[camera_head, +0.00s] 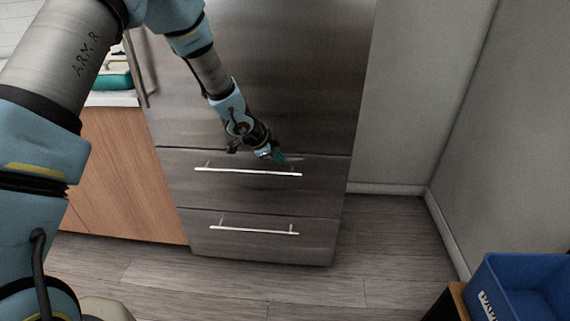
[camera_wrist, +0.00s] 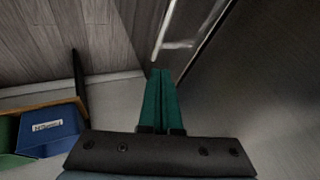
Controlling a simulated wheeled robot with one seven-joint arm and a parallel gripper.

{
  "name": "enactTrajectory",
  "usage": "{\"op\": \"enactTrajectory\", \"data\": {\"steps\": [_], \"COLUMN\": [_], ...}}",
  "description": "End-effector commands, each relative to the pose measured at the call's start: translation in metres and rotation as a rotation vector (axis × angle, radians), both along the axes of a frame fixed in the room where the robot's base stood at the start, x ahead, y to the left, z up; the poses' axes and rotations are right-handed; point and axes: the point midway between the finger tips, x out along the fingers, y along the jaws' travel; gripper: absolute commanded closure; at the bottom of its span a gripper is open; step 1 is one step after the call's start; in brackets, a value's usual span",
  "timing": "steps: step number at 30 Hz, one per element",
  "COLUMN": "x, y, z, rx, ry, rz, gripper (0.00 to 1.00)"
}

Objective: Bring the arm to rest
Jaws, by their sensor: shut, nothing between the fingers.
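My gripper (camera_head: 279,157) is at the end of my outstretched arm, in front of the steel fridge (camera_head: 270,70), close to the upper drawer handle (camera_head: 248,172). Its green fingers are pressed together with nothing between them, as the wrist view (camera_wrist: 160,73) shows. In the head view the fingertips appear just above the handle; whether they touch it I cannot tell. My arm reaches down from the upper left of the head view.
A lower drawer handle (camera_head: 254,230) runs below. A wooden cabinet (camera_head: 130,175) stands left of the fridge. A blue bin (camera_head: 525,285) is at the lower right; a green bin (camera_wrist: 8,135) shows beside it in the wrist view. The floor (camera_head: 390,235) right of the fridge is clear.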

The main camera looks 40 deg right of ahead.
Motion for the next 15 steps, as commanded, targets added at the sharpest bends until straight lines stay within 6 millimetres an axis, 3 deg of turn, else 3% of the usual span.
{"op": "enactTrajectory", "data": {"steps": [6,15], "x": [-0.002,-0.003], "y": [0.017,0.022], "z": [0.024,0.028], "rx": [-0.001,0.003], "ry": [-0.001,0.0], "rz": [0.0,0.002], "gripper": [1.0,1.0]}}
